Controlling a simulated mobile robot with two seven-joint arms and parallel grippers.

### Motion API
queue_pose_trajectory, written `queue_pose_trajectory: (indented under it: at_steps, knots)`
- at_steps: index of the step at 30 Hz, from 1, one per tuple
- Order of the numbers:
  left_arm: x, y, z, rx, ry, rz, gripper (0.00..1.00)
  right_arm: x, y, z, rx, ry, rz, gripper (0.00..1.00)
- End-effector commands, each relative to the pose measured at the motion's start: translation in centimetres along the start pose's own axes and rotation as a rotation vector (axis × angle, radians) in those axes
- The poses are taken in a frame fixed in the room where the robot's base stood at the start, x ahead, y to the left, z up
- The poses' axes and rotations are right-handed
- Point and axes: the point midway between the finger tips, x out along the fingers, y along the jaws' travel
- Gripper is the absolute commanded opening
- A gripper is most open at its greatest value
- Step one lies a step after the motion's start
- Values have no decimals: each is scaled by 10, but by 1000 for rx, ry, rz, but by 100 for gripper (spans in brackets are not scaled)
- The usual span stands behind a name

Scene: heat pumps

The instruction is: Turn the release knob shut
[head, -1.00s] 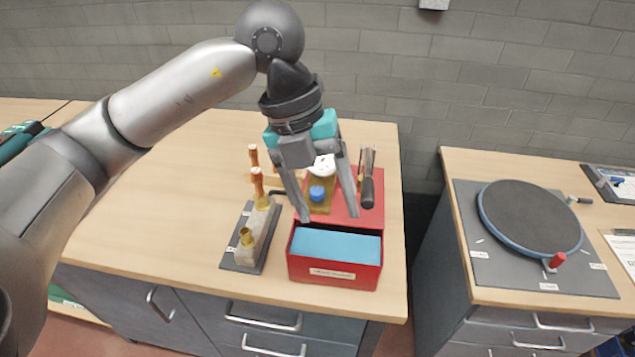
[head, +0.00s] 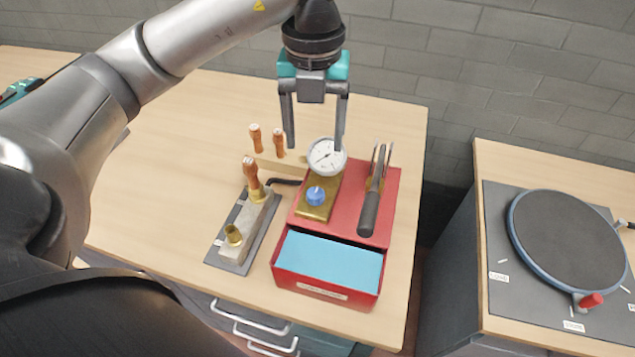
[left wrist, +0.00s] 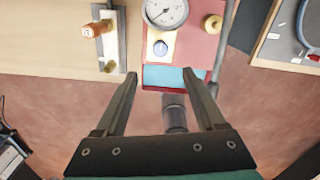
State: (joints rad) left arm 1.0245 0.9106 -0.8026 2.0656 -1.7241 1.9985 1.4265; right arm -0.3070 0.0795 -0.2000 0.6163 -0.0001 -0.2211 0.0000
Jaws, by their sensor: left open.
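The release knob (head: 316,196) is a small blue knob on a brass block (head: 318,213) set on the red pump case. A round white dial gauge (head: 326,156) stands just behind the knob. My left gripper (head: 315,146) is open and empty, fingers pointing down. In the head view its tips appear on either side of the gauge's upper part, behind the knob. In the left wrist view the fingers (left wrist: 160,74) are apart with nothing between them. My right gripper is not in view.
A black-handled lever (head: 369,210) lies right of the knob. The red case's open front (head: 325,291) holds a light blue pad. A turntable (head: 568,240) sits on the right bench.

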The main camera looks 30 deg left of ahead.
Motion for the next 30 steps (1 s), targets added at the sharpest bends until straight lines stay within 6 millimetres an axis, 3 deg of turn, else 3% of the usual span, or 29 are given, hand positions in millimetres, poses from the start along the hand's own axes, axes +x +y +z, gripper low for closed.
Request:
queue_pose_trajectory:
  at_steps: [3, 9, 15, 21, 30]
  knots:
    - [30, 1, -1, 1, 6, 3, 72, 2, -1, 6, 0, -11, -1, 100]
    - [73, 0, -1, 0, 5, 2, 72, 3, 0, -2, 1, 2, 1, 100]
    - [107, 0, 0, 1, 2, 1, 72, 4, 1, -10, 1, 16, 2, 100]
    - [123, 0, 0, 1, 1, -1, 72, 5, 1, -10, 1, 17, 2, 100]
    - [126, 0, 0, 1, 1, -1, 72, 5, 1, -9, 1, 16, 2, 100]
